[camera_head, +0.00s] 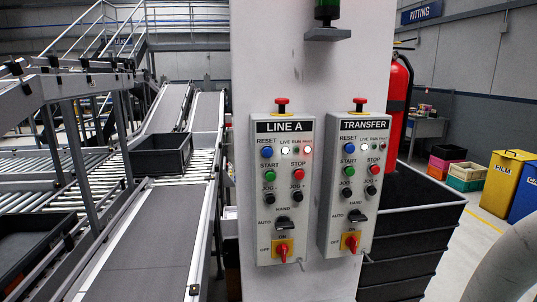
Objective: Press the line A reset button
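The LINE A panel (262,220) is a light grey box mounted on a white pillar, left of a matching TRANSFER panel (335,205). Its blue reset button (267,152) is at the upper left, under the RESET label. To its right, a white LIVE lamp (285,150) and a red FAULT lamp (307,150) look lit. Below are a green START button (268,176) and a red STOP button (297,178). The TRANSFER panel has its own blue reset button (349,148). My gripper is not in view, and nothing covers the LINE A buttons.
A red mushroom knob (282,104) tops the LINE A panel; a red rotary switch (283,249) protrudes near its bottom. A conveyor (145,240) runs at left. Stacked grey crates (405,270) and a red extinguisher (397,105) stand right of the pillar. A pale blurred shape fills the lower right.

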